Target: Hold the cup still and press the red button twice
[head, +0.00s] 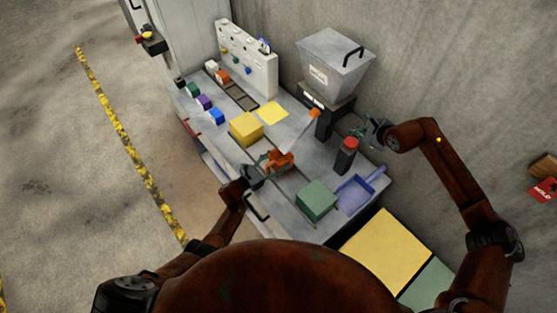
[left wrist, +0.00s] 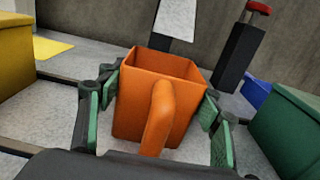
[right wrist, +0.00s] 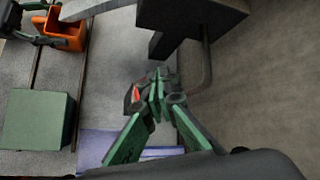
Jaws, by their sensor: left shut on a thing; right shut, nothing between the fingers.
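The orange cup (head: 279,160) is upright near the front of the bench. Its open top and handle show in the left wrist view (left wrist: 135,100), and I see no grain in the visible part of its inside. My left gripper (head: 266,168) is shut on the cup, with one finger on each side. The red button (head: 351,142) tops a dark post (head: 345,161) to the right of the cup. My right gripper (head: 363,132) is shut and empty, close to the button. In the right wrist view, the fingers partly hide the button (right wrist: 135,93); contact cannot be told.
A grey lidded bin (head: 333,65) stands on a dark stand behind the cup. A yellow box (head: 246,129) is left of the cup; a green box (head: 316,200) and a blue dustpan (head: 354,195) are to its right. A pegged panel (head: 247,58) stands at the back.

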